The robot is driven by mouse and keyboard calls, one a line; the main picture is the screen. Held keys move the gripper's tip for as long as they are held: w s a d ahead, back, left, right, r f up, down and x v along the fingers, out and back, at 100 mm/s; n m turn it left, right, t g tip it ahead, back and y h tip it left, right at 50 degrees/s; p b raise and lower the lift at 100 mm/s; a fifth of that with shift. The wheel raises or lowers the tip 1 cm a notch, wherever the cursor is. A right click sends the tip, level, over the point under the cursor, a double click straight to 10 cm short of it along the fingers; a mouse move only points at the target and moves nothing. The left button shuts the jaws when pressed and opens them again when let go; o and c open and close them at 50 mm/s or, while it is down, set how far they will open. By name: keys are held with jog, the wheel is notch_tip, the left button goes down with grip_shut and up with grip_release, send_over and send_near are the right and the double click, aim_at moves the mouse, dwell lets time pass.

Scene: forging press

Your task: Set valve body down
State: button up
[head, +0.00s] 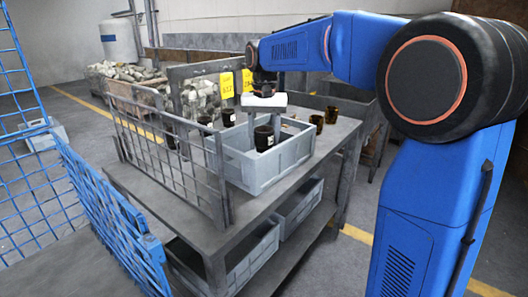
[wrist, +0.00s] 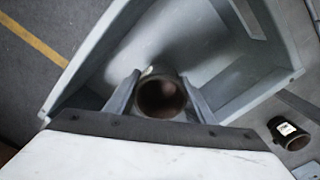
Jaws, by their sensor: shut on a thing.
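My gripper (head: 264,124) points down over a grey crate (head: 246,176) on the table. It is shut on a dark, round, hollow valve body (head: 264,139) with a pale label, held upright. In the wrist view the valve body (wrist: 161,97) sits between the two fingers, its open top facing the camera, with the crate (wrist: 75,88) around it. Its lower end is within or just above the crate; I cannot tell whether it touches the floor of the crate.
Other dark valve bodies stand on the table, left behind the crate (head: 228,117) and to its right (head: 317,122). One shows outside the crate wall in the wrist view (wrist: 288,133). A wire mesh panel (head: 170,155) edges the table's left. Yellow signs (head: 227,86) stand behind.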

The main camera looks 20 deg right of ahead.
jog(key=shift+f, duration=1.9)
jog(key=o, duration=1.4)
jog(key=shift+f, duration=0.1)
jog(key=shift+c, duration=0.2)
notch_tip(320, 180, up, 12)
jog(key=shift+r, duration=0.1)
